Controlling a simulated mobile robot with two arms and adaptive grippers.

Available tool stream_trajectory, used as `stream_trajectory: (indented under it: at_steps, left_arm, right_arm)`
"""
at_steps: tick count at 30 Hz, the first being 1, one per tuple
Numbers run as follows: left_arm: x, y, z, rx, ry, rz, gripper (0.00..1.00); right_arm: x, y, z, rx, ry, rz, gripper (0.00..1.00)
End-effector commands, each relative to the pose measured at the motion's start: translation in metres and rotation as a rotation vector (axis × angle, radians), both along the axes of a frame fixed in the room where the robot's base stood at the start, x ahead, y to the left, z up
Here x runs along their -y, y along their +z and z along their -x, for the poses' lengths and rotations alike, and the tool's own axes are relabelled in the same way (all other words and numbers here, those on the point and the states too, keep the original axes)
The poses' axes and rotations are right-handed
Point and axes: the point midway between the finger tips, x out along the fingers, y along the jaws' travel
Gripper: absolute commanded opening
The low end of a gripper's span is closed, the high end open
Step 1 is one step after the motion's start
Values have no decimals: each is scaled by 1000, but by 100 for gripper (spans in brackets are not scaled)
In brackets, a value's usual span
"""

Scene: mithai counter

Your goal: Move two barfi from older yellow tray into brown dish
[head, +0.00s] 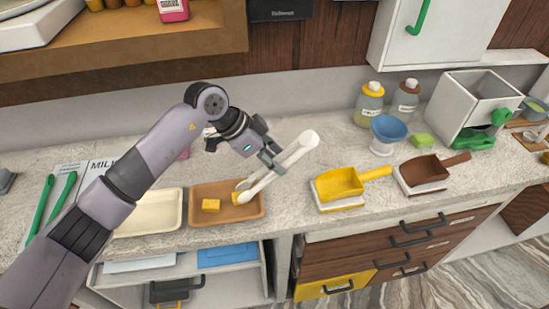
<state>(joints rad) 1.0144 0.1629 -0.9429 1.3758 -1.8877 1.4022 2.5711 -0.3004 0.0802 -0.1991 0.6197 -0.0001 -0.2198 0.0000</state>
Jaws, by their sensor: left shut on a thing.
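My left gripper (270,156) is shut on a pair of white tongs (288,160) above the counter. The tongs slant down left into the brown dish (228,217), their tips at a yellow barfi (237,198) in it; I cannot tell whether they pinch it. Another yellow barfi (211,205) lies in the dish to its left. The pale yellow tray (150,226) stands just left of the dish, partly behind my left arm. Its visible part is empty. My right gripper is not in view.
Right of the dish are a yellow scoop (339,183), a brown scoop (424,170) and a blue funnel-shaped bowl (389,128). Green tongs (65,190) lie at the far left by a printed "MILK" sheet (101,164). A wooden shelf (150,42) overhangs the back left.

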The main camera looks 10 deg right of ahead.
Motion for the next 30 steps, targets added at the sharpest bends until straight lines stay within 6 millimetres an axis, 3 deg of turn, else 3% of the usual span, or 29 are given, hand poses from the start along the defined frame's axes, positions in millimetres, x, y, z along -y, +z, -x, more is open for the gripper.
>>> stream_trajectory:
  at_steps: [5,6,7,24,30]
  left_arm:
    - [0,1,0,0,0,1,0]
    - [0,1,0,0,0,1,36]
    - [0,1,0,0,0,1,38]
    - [0,1,0,0,0,1,40]
    - [0,18,0,1,0,1,40]
  right_arm:
    - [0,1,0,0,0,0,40]
    - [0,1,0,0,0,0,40]
    - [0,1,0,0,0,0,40]
    - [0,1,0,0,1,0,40]
    - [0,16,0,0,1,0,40]
